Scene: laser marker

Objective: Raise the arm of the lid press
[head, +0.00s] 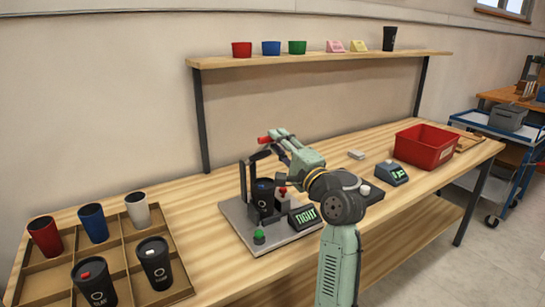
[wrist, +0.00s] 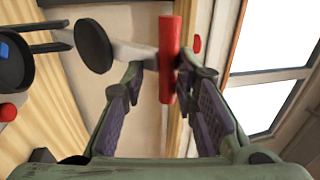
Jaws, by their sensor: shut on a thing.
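The lid press stands on a grey baseplate (head: 236,222) on the wooden bench, with dark uprights (head: 244,182) on its left. Its arm ends in a red handle (head: 264,140), held high above a black cup (head: 263,199) in the press. My gripper (head: 275,137) is shut on this handle. In the wrist view the red handle (wrist: 169,60) lies between my fingers (wrist: 160,78), with the arm's round black pad (wrist: 94,46) to its left, apart from the cup (wrist: 14,68). The hinge is hard to make out.
A display reading "TIGHT" (head: 304,217) and a green button (head: 259,237) sit on the baseplate. A divided tray of cups (head: 125,256) is at left. A red bin (head: 425,146) and a small device (head: 391,172) are at right. A shelf (head: 320,59) runs behind.

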